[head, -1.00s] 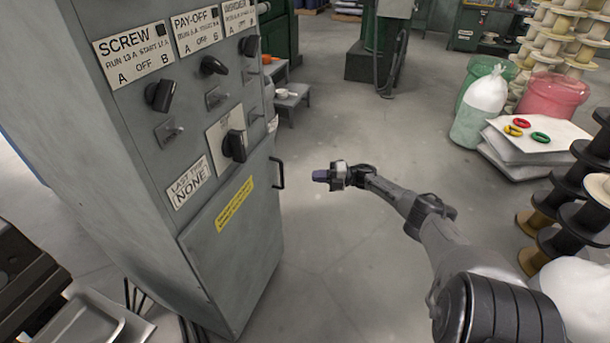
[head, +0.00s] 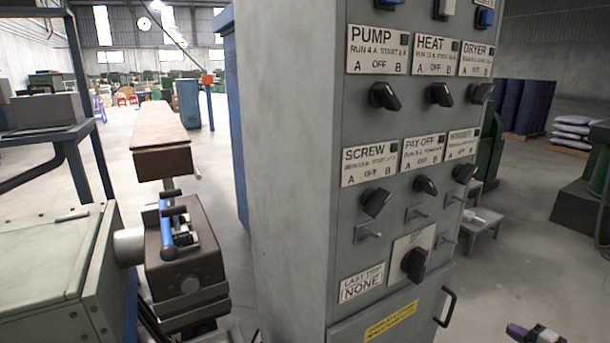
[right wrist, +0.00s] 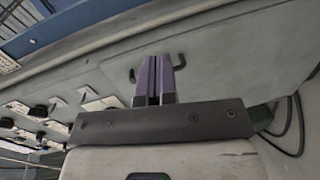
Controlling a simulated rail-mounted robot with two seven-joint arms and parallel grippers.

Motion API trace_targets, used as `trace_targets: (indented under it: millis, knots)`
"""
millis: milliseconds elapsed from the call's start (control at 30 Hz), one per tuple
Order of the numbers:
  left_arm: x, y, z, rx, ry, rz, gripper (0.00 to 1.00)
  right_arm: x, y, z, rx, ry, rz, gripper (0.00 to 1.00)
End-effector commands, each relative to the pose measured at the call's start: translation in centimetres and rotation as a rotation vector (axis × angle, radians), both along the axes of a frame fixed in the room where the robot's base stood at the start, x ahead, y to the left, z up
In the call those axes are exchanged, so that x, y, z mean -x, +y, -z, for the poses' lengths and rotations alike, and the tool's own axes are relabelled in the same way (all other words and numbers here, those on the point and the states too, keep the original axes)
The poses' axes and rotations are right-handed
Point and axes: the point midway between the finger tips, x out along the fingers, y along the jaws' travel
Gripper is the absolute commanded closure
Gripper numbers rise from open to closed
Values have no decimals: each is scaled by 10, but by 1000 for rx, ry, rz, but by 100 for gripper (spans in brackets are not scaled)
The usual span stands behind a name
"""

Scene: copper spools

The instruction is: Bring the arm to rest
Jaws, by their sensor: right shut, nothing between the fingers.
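My right gripper (head: 520,332) shows at the bottom right edge of the head view, apart from the grey control cabinet (head: 290,150) and to the right of its door handle (head: 446,306). In the right wrist view its two purple fingers (right wrist: 158,78) are together, with nothing between them. The cabinet's grey front (right wrist: 225,65) fills the background beyond the fingers there. My left gripper is in neither current view.
The cabinet carries rotary switches labelled PUMP (head: 384,96), HEAT and DRYER, with SCREW (head: 375,202) and PAY-OFF below. A machine with a blue handle (head: 167,229) stands to its left. A small grey step (head: 484,232) stands to its right. Open floor (head: 520,255) lies further right.

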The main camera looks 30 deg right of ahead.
Motion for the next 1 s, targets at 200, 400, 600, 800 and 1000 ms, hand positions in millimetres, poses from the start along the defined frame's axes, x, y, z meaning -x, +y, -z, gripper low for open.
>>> trace_targets:
  millis: [200,400,600,800,1000]
  knots:
    - [0,-1,0,3,-1,-1,31,-13,-47,1,-33,82,408,100]
    - [0,0,0,1,-1,-1,31,-37,-45,-17,-81,104,693,100]
    - [0,1,-1,-4,-1,3,31,-61,12,-16,-191,138,912,100]
    - [0,2,-18,-8,-1,6,31,-63,133,-6,-352,255,1052,100]
    - [0,3,-47,-11,-2,7,31,-32,276,-10,-503,437,1071,100]
